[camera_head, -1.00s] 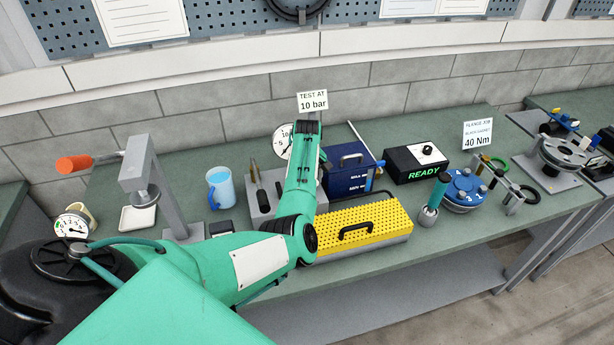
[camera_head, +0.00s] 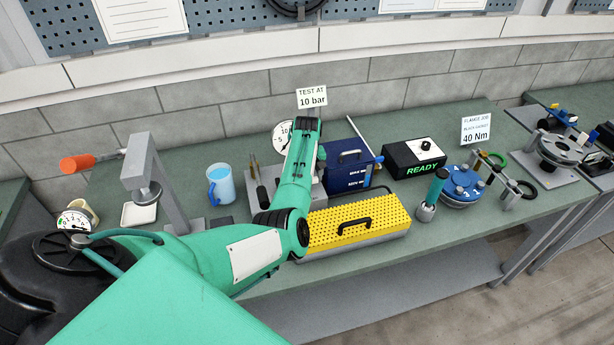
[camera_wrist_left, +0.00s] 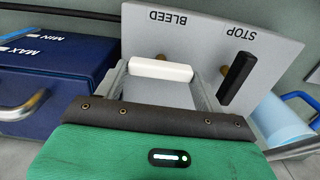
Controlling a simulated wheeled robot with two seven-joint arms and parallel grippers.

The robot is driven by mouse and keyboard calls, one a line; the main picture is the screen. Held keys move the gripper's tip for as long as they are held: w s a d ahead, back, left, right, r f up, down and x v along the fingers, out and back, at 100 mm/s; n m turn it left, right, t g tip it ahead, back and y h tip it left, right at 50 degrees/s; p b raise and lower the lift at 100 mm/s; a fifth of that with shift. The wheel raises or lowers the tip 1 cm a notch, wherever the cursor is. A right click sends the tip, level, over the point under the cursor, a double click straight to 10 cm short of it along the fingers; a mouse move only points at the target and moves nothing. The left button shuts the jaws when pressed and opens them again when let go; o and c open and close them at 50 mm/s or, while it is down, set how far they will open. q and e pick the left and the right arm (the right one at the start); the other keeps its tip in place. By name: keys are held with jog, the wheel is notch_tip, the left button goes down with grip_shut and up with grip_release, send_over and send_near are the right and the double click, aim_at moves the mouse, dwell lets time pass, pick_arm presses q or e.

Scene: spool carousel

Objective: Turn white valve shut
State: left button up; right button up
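The white valve handle (camera_wrist_left: 160,70) shows in the left wrist view, below the BLEED label on a grey panel (camera_wrist_left: 200,38). It lies crosswise in the picture. My left gripper (camera_wrist_left: 160,88) is right at it, with a grey finger near each end of the handle. The fingers look apart; whether they touch the handle I cannot tell. A black valve handle (camera_wrist_left: 237,78) sits under the STOP label, slanted and apart from the gripper. In the head view my left arm hides the white handle and the gripper. My right gripper is in neither view.
A blue box (camera_head: 350,163) stands close beside the panel, also seen in the wrist view (camera_wrist_left: 50,85). A light-blue mug (camera_head: 221,186) is left of it. A yellow perforated case (camera_head: 350,225) lies in front. A gauge (camera_head: 283,137) stands behind.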

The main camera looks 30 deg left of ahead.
pick_arm(q)
jog(key=o, duration=0.4)
jog(key=shift+c, duration=0.2)
jog(key=shift+r, duration=0.1)
notch_tip(320, 180, up, 14)
jog(key=b, duration=0.5)
jog(key=shift+f, duration=0.2)
